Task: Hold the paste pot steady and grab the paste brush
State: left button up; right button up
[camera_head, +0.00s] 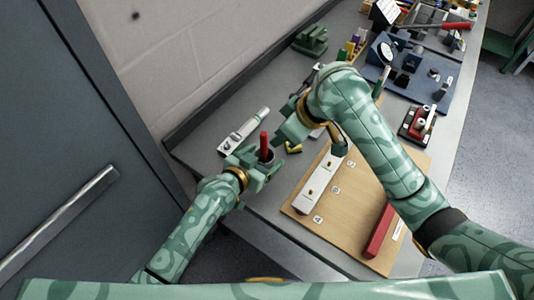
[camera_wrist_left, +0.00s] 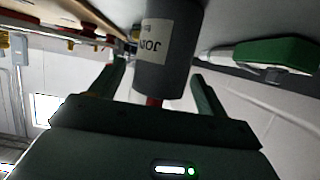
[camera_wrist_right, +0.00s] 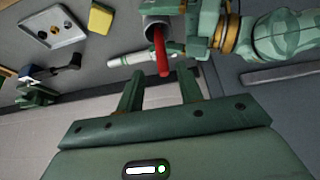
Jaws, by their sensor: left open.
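The paste pot (camera_wrist_left: 168,55) is a dark grey cylinder with a pale label. It stands near the table's left end in the head view, partly hidden by my left gripper (camera_head: 258,163). In the left wrist view, the left fingers are open on either side of the pot; contact is unclear. The paste brush (camera_head: 264,146) shows a red handle sticking up from the pot. In the right wrist view the brush (camera_wrist_right: 160,52) leans out of the pot's mouth (camera_wrist_right: 163,24). My right gripper (camera_wrist_right: 159,88) is open and empty, its fingertips just short of the handle.
A white tool (camera_head: 243,131) lies behind the pot. A yellow block (camera_wrist_right: 100,18) and grey tray (camera_wrist_right: 54,30) are nearby. A wooden board (camera_head: 345,215) with a white strip and red bar (camera_head: 379,230) lies right of the pot. Fixtures crowd the table's far end.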

pick_arm(q)
jog(key=shift+x, duration=1.3)
